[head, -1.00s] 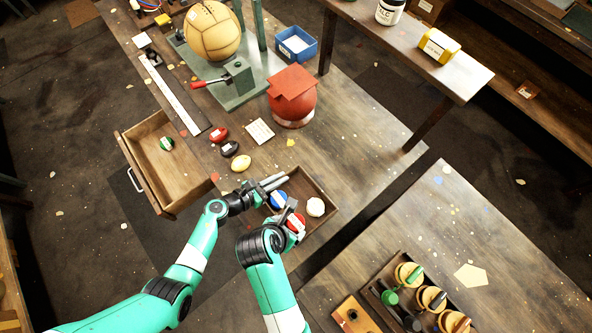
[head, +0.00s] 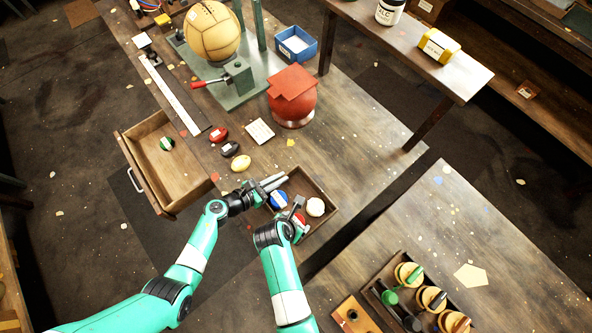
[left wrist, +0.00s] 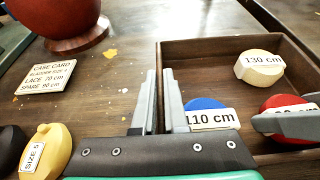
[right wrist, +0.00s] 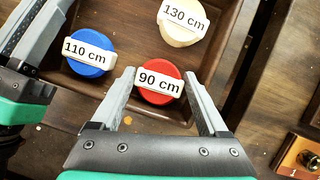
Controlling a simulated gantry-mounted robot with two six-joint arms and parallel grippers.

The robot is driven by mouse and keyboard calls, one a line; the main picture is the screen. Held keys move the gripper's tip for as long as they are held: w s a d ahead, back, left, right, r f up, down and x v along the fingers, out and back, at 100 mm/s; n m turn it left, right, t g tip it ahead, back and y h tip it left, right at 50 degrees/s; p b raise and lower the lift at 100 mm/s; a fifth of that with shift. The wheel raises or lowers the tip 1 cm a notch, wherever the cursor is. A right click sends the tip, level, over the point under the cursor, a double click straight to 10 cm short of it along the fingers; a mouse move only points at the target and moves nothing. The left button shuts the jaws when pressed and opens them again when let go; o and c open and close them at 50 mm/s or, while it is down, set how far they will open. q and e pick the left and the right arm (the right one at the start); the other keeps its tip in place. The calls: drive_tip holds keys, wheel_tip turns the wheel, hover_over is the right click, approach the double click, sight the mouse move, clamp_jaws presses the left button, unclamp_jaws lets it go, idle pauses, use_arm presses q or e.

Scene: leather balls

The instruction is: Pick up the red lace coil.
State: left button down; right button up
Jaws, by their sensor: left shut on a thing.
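The red lace coil (right wrist: 160,81), labelled 90 cm, lies in the wooden tray (right wrist: 112,79), between my right fingertips in the right wrist view. My right gripper (right wrist: 158,88) is open, with a finger on each side of the coil; whether they touch it is unclear. In the head view my right gripper (head: 297,206) partly hides the coil (head: 303,220). My left gripper (left wrist: 160,95) is shut on the tray's wall (left wrist: 160,60), which stands between its fingers; it also shows in the head view (head: 275,182).
A blue coil (right wrist: 88,52) labelled 110 cm and a white coil (right wrist: 182,20) labelled 130 cm share the tray. A case card (left wrist: 52,78) reads lace 70 cm, spare 90 cm. A red ball (head: 291,97) stands behind. An open drawer (head: 178,180) holds a green coil (head: 167,144).

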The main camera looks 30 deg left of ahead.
drive_tip(key=c, duration=1)
drive_tip(key=shift+o, duration=0.2)
drive_tip(key=shift+r, duration=0.15)
use_arm(q)
drive_tip(key=c, duration=0.9)
unclamp_jaws()
use_arm(e)
wheel_tip(320, 180, up, 10)
use_arm(q)
drive_tip(key=v, duration=1.2)
drive_tip(key=shift+d, duration=0.1)
